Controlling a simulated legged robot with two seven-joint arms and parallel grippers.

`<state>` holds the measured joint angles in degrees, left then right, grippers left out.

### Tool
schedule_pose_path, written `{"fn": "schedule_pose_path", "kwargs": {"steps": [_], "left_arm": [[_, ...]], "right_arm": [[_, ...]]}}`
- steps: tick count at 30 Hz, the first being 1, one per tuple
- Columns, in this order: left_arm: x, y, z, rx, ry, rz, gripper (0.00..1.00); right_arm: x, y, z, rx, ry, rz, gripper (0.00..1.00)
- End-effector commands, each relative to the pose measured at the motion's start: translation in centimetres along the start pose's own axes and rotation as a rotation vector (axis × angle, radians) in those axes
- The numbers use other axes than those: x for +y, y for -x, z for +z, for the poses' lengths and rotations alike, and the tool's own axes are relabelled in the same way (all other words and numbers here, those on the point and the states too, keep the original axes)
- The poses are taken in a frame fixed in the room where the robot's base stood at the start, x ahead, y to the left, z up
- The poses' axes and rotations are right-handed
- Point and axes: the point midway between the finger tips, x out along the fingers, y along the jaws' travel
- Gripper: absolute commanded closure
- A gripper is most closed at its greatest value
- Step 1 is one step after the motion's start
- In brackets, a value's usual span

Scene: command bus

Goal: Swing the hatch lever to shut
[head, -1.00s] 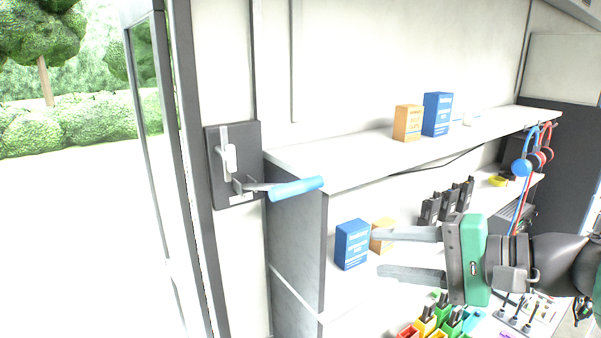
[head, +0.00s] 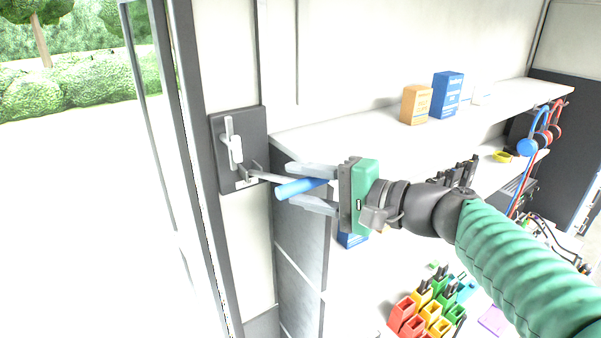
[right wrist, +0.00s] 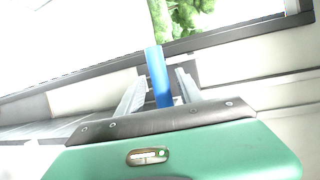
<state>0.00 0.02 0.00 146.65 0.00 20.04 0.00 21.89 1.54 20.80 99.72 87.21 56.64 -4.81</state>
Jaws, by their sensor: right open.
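The hatch lever is a grey bar with a blue handle (head: 300,187), sticking out to the right from a dark latch plate (head: 240,150) beside the open doorway. My right gripper (head: 306,188) is open, with one finger above and one below the blue handle in the head view. In the right wrist view the blue handle (right wrist: 159,76) stands between the two fingers, with gaps visible on both sides near the tips. The handle's right end is close to the gripper's palm. My left gripper is not in view.
A shelf (head: 350,135) runs right behind the gripper, carrying an orange box (head: 416,104) and a blue box (head: 447,94). Below are coloured bins (head: 430,312) and a partly hidden blue box (head: 350,240). The doorway at left is clear.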

Motion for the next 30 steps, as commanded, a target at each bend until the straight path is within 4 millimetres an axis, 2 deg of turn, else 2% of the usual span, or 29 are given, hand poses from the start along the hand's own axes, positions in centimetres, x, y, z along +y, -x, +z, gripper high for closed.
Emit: {"fn": "schedule_pose_path", "kwargs": {"steps": [9,19,30], "left_arm": [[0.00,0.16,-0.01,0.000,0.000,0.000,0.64],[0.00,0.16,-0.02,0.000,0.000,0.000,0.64],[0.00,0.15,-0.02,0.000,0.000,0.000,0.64]], "right_arm": [[0.10,-0.66,-0.10,0.000,0.000,0.001,0.57],[0.12,-0.61,-0.10,0.000,0.000,0.002,1.00],[0.14,-0.59,-0.03,-0.001,0.001,0.002,1.00]]}}
